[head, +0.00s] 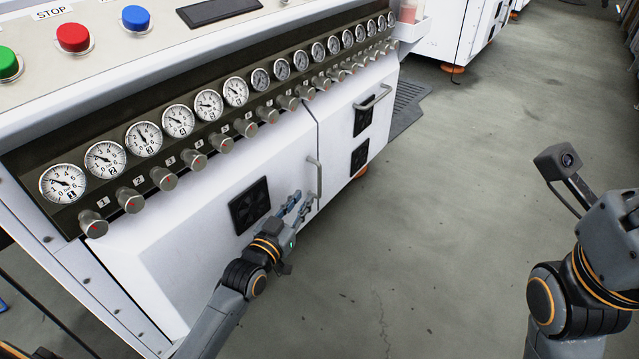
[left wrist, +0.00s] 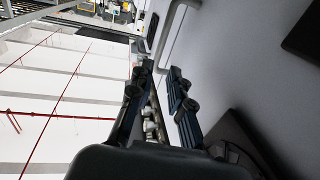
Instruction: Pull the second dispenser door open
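Two white doors sit side by side on the front of the machine, a nearer one (head: 205,235) and a farther one (head: 337,128). A thin grey handle (head: 316,178) stands upright near the seam between them. Another bar handle (head: 373,98) is on the upper part of the farther door. My left gripper (head: 299,203) is just left of the upright handle, its fingers pointing toward it. In the left wrist view its two fingers (left wrist: 163,72) are apart with nothing between them, and a grey handle (left wrist: 168,32) lies past the fingertips.
A row of gauges (head: 178,121) and several silver knobs (head: 164,179) run above the doors. Dark square vents (head: 249,205) are set in them. Push buttons (head: 73,38) sit on top. The grey floor (head: 440,230) right of the machine is clear.

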